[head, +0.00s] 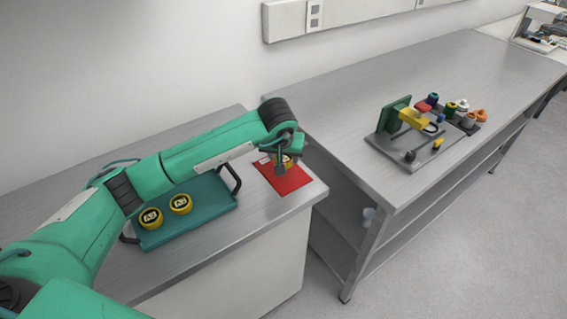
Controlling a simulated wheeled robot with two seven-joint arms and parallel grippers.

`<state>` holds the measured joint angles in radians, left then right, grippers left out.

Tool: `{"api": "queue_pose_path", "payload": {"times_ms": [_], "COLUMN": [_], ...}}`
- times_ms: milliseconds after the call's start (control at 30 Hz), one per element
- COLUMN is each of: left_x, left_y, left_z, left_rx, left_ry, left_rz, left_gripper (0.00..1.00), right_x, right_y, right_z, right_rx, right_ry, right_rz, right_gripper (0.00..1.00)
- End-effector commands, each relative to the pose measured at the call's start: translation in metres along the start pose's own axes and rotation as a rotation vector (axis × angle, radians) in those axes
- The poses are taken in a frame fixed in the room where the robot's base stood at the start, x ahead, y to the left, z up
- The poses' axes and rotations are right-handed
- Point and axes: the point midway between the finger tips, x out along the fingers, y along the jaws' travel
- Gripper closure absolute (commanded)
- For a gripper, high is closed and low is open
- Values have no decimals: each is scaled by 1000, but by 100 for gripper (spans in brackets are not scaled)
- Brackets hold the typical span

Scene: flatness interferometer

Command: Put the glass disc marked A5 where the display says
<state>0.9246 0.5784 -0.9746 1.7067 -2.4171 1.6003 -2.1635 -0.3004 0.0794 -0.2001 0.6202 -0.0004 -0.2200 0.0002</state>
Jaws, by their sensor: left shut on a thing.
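My left gripper (283,163) is at the red mat (292,182) near the right end of the left bench. It is shut on a yellow-rimmed disc (289,160), which is partly hidden by the gripper. The mark on this disc cannot be read. The disc is over the mat; I cannot tell whether it touches it. Two other yellow-rimmed discs with black labels, one (151,218) and another (180,204), lie on the teal tray (215,212). Their labels are too small to read surely. My right gripper is out of view. No readable display shows.
The tray has dark handles. A second bench (340,103) stands to the right beyond a gap, holding a grey base plate (420,150) with a green block, a yellow part and several coloured knobs. Much of that bench top is clear.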

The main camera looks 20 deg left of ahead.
Motion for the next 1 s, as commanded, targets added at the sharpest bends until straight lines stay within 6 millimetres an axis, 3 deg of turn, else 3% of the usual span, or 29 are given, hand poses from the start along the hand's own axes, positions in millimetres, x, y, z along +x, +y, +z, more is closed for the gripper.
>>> {"api": "queue_pose_path", "payload": {"times_ms": [300,667,700,800,1000], "left_x": [32,38,38,37,37], "left_y": [0,0,0,0,0], "left_z": [14,16,16,16,16], "left_rx": [0,1,1,1,1], "left_ry": [-3,0,0,0,-1], "left_rz": [0,0,0,0,0], "left_gripper": [74,74,48,29,29], "right_x": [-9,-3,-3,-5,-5], "right_y": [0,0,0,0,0], "right_z": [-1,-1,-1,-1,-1], "right_rx": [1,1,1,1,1], "right_ry": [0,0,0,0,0], "right_rz": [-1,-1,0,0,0], "right_gripper": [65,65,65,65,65]}}
